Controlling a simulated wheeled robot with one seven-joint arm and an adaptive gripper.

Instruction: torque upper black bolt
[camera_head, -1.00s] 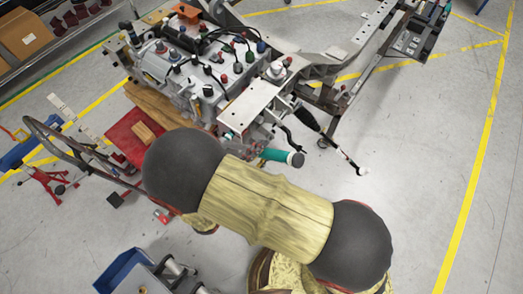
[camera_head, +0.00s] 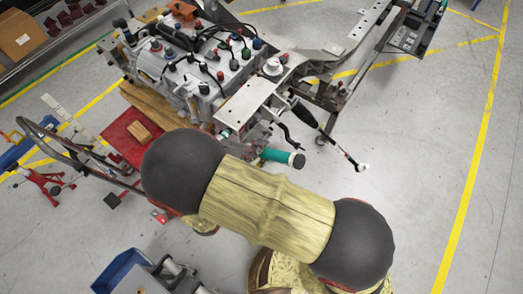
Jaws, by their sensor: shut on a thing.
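The chassis with its grey engine block (camera_head: 205,95) stands at the top middle in the head view. Several dark, red, blue and green caps (camera_head: 220,75) sit on top of it. I cannot tell which of the dark ones is the upper black bolt. A flat metal plate (camera_head: 243,106) juts out at the block's front right. A teal cylinder (camera_head: 280,156) with a dark end shows just below the chassis; its left end is hidden. My arm, with black round joints and a yellow link, fills the lower middle. My gripper is not seen.
A black-handled lever (camera_head: 318,122) with a white tip sticks out to the right of the chassis. A red platform (camera_head: 122,140) with a wooden block (camera_head: 139,130) and a blue bin (camera_head: 122,272) are at the left. The floor (camera_head: 420,180) at the right is clear.

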